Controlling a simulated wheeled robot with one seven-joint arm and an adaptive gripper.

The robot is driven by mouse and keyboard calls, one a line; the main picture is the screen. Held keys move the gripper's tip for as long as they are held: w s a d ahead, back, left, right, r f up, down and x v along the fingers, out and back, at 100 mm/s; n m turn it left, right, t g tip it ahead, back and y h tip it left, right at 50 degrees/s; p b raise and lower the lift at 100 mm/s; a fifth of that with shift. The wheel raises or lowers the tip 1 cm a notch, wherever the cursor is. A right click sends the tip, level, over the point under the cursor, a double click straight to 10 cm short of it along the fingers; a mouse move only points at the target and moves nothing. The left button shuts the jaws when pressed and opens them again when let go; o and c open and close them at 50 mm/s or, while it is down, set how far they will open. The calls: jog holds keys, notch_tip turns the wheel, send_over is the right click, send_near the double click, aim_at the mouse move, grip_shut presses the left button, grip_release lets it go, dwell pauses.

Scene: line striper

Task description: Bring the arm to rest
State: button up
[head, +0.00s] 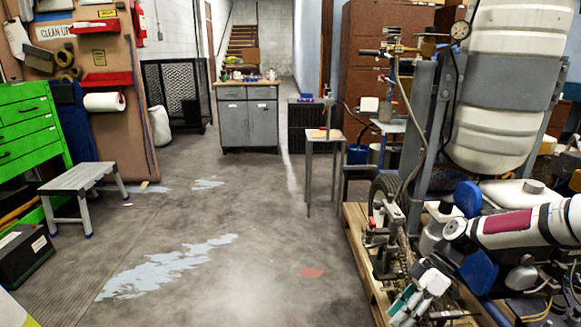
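I cannot make out my gripper in the head view, and I cannot tell what it holds, if anything. At the right edge stands the line striper (420,150), with a large white tank (515,85) strapped to its upright frame. Silver cylindrical parts with a dark red band (510,222) and blue caps lie low at its right side. A white and green part (418,292) shows near the bottom edge. I cannot tell whether these low parts belong to the machine or to an arm.
A wooden pallet (358,240) lies under the striper. A small stand (324,142) and a grey cabinet (249,118) are farther back. A grey step stool (82,182) and green drawers (27,130) stand left. The middle floor is clear, with pale blue paint patches (165,268).

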jog(key=s+a+r+m+t+h, duration=0.25)
jog(key=s+r+m, duration=0.2)
jog(key=r, duration=0.45)
jog(key=s+a+r+m+t+h, duration=0.1)
jog(key=s+a+r+m+h, duration=0.3)
jog(key=r, duration=0.6)
jog(key=s+r+m+t+h, duration=0.25)
jog(key=s+r, duration=0.25)
jog(key=r, duration=0.4)
jog(key=s+a+r+m+t+y, duration=0.2)
jog(key=s+r+m+t, duration=0.15)
jog(key=s, duration=0.45)
jog(key=s+f+g, duration=0.4)
jog(key=s+g, duration=0.2)
jog(key=s, duration=0.6)
notch_tip(320, 180, up, 27)
jog(key=t+p, duration=0.3)
jog(key=p, duration=2.2)
jog(key=shift+w+m+t, duration=0.35)
jog(key=shift+w, duration=0.05)
jog(key=shift+d, duration=0.1)
